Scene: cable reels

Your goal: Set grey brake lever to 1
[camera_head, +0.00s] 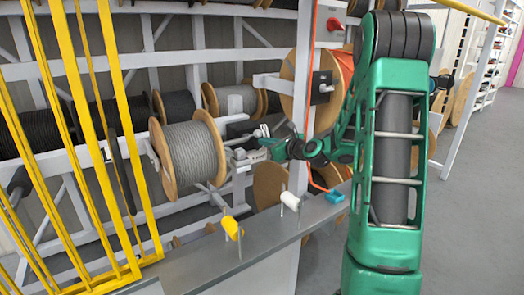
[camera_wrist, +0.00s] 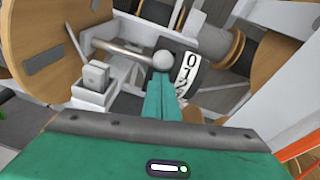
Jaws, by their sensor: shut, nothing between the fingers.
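The grey brake lever (camera_wrist: 122,48) is a rod with a round grey ball knob in the wrist view. Its knob lies left of a curved white number plate (camera_wrist: 187,74) reading 0, 1 and a partly hidden 2. The knob is beside the 0 and 1 end; the exact setting is unclear. My gripper (camera_wrist: 164,80) is shut and empty, with its teal fingertips just below the knob in the picture. I cannot tell whether they touch it. In the head view, my gripper (camera_head: 264,144) is at the lever, right of the grey cable reel (camera_head: 188,150).
A grey counter (camera_head: 190,262) with a yellow handle (camera_head: 231,228) and a white handle (camera_head: 289,200) runs in front of the rack. Yellow rails (camera_head: 112,130) stand at left. A white post (camera_head: 304,90) rises behind my gripper. Open floor (camera_head: 470,220) lies at right.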

